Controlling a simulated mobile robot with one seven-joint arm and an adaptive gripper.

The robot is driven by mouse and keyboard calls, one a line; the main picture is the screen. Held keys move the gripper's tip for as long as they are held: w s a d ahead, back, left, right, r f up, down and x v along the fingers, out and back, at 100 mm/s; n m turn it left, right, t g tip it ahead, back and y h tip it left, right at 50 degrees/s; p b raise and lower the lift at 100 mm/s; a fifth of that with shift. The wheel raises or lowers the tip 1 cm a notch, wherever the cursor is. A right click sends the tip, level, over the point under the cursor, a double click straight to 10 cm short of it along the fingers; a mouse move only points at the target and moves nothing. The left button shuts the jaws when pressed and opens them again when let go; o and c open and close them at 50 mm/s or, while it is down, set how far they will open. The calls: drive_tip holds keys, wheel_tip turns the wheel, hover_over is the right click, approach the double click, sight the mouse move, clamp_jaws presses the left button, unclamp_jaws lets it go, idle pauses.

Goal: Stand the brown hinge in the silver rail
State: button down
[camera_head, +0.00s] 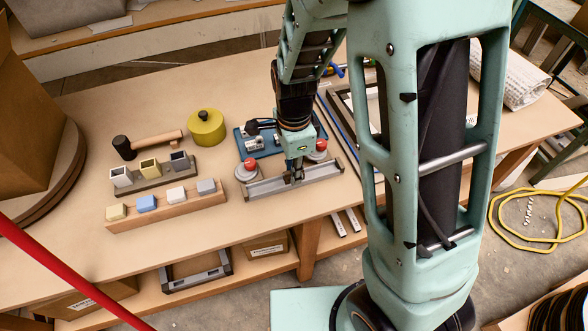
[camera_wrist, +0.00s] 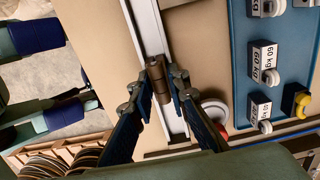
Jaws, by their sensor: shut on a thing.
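The silver rail (camera_head: 262,188) lies on the workbench below my gripper (camera_head: 293,178) in the head view. It also runs lengthwise through the wrist view (camera_wrist: 145,22). My gripper (camera_wrist: 160,84) is shut on the brown hinge (camera_wrist: 160,88), which sits between the two fingertips. The hinge is over or in the rail's channel. I cannot tell whether it touches the rail floor. In the head view the hinge is mostly hidden by the dark fingers.
Red-knobbed round pieces (camera_head: 248,170) (camera_head: 318,151) stand close behind the rail. A blue board with weights (camera_wrist: 238,60) lies beside it. A wooden block row (camera_head: 165,211), a yellow-green pot (camera_head: 207,128) and a mallet (camera_head: 148,143) are to the left. The bench's front left is clear.

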drive_tip(key=shift+s+f, duration=0.15)
drive_tip(key=shift+f, duration=0.15)
drive_tip(key=c, duration=1.9)
unclamp_jaws()
drive_tip(key=shift+o, duration=0.7)
drive_tip(key=shift+f, duration=0.15)
drive_tip(key=o, duration=0.3)
drive_tip(key=shift+r, duration=0.25)
